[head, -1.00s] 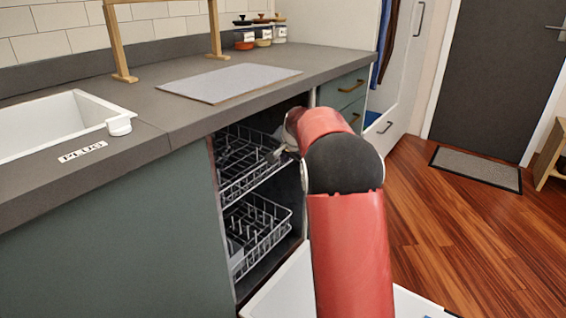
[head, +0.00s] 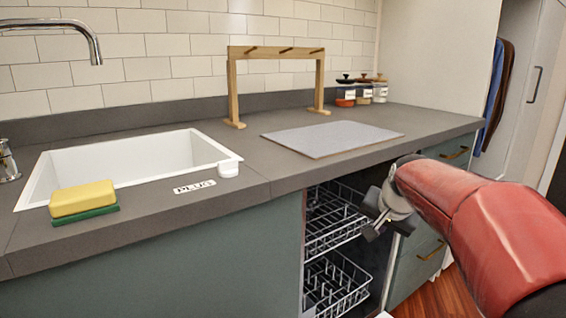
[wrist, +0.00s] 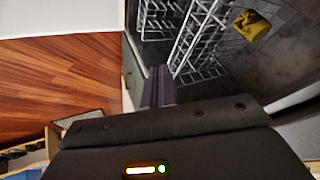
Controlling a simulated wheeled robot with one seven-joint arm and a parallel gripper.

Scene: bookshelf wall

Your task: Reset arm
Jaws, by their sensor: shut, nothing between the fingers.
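My red arm (head: 450,200) reaches in from the lower right in the head view. My gripper (head: 372,218) is at its end, shut and empty, in front of the dishwasher's right side and below the counter edge. In the wrist view the dark fingers (wrist: 158,88) are together with nothing between them. The open dishwasher stands behind the gripper, with an upper rack (head: 328,222) and a lower rack (head: 335,285). The wrist view also shows the wire rack (wrist: 205,35) beyond the fingers, and a small yellow item (wrist: 252,25) near the top right.
The grey counter (head: 240,185) holds a white sink (head: 130,160), a yellow and green sponge (head: 83,200), a grey mat (head: 330,138), a wooden rack (head: 232,90) and several jars (head: 362,92). Drawers (head: 420,250) flank the dishwasher. Wood floor (wrist: 60,85) lies to the left in the wrist view.

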